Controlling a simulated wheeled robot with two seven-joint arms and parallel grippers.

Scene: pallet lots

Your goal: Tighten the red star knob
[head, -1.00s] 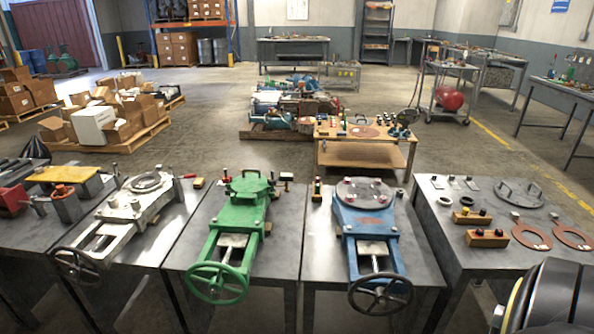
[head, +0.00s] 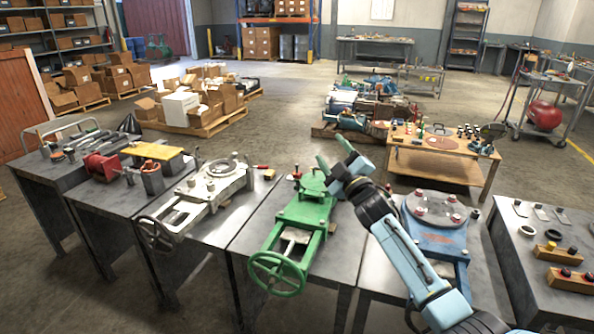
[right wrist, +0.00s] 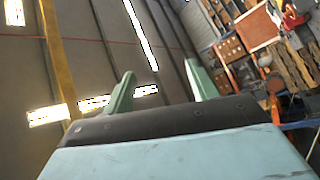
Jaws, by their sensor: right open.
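A blue valve body (head: 440,240) stands on the right-hand grey bench, partly hidden behind my right arm. Its round grey lid (head: 436,208) carries several small red knobs, one of them the red knob (head: 420,196) at the back left; their exact shape is too small to tell. My right gripper (head: 333,158) is open and empty, raised over the green valve, left of the blue valve. Its two green fingers stand apart in the right wrist view (right wrist: 158,88), with only the ceiling and shelving beyond. My left gripper is out of view.
A green valve (head: 304,213) with a handwheel and a white valve (head: 205,190) stand on neighbouring benches. Wooden blocks (head: 568,279) lie on the far-right bench. A low wooden table (head: 440,165) stands behind. Narrow gaps separate the benches.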

